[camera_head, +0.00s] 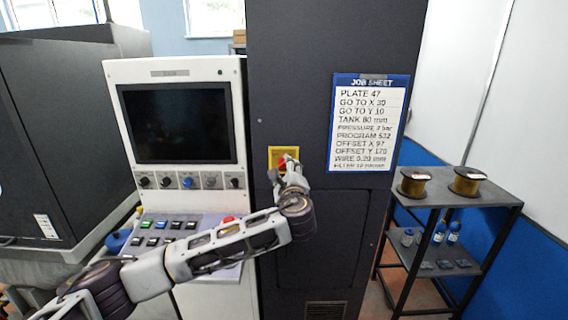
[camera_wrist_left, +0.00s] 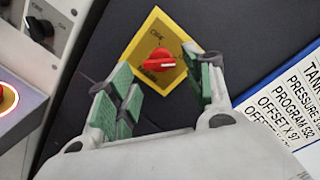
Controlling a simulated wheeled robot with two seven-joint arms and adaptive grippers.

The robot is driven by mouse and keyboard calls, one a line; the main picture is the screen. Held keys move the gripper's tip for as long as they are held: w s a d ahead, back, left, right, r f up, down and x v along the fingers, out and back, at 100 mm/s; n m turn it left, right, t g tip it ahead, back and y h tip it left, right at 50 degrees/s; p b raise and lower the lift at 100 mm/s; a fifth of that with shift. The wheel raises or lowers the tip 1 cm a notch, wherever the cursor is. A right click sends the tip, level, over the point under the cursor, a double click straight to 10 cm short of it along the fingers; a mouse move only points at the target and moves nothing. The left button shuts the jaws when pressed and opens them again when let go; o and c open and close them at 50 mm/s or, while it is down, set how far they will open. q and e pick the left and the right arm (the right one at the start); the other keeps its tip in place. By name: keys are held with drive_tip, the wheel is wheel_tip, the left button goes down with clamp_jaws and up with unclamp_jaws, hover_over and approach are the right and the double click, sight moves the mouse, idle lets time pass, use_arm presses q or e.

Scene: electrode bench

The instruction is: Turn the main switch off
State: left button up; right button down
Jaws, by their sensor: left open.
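The main switch is a red rotary knob (camera_wrist_left: 158,62) on a yellow plate (camera_wrist_left: 150,40) fixed to the dark cabinet. In the head view the yellow plate (camera_head: 276,153) shows beside my left gripper (camera_head: 283,172), which partly covers the red knob (camera_head: 284,161). In the left wrist view my left gripper (camera_wrist_left: 165,90) is open, its green-padded fingers apart. The knob shows between and beyond the fingertips; I cannot tell whether they touch it. The knob's handle lies nearly level in the wrist view. Small labels on the plate are hard to read. My right gripper is not in view.
A control console (camera_head: 183,185) with a dark screen, knobs and a red button (camera_head: 229,221) stands left of the cabinet. A job sheet (camera_head: 367,122) hangs right of the switch. A shelf rack (camera_head: 455,190) with wire spools and bottles stands at the right.

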sight(284, 164)
use_arm(q)
drive_tip(key=shift+w+a+p, duration=0.15)
drive_tip(key=shift+w+p, duration=0.15)
drive_tip(key=shift+w, duration=0.9)
drive_tip(key=shift+w+a+p, duration=0.1)
drive_tip(key=shift+w+p, duration=0.2)
drive_tip(key=shift+w, duration=0.9)
drive_tip(key=shift+c, duration=0.2)
drive_tip(key=c, duration=0.8)
